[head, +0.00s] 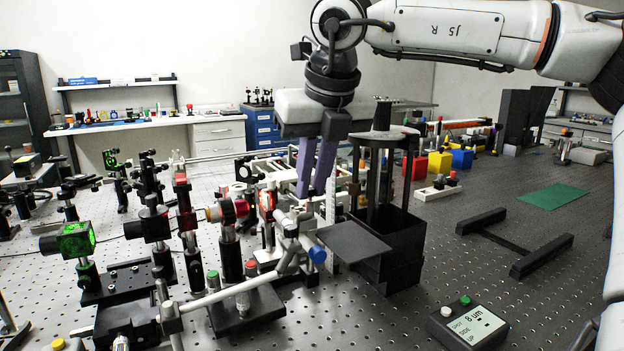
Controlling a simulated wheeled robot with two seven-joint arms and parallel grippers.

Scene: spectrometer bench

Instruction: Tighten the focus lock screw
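My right gripper (312,194) hangs down over the middle of the bench, its two purple fingers pointing into the crowded optics. The fingers sit close together, and I cannot tell whether anything is between them. I cannot tell which screw is the focus lock screw. A small readout box (467,323) at the front right shows "8 um" and "UP". My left gripper is not in view.
A black open frame with a box base (387,240) stands right of the gripper. A flat dark plate (352,240) is in front of it. Posts and a green-lit unit (70,241) crowd the left. A black H-shaped stand (512,243) lies right; the bench around it is mostly clear.

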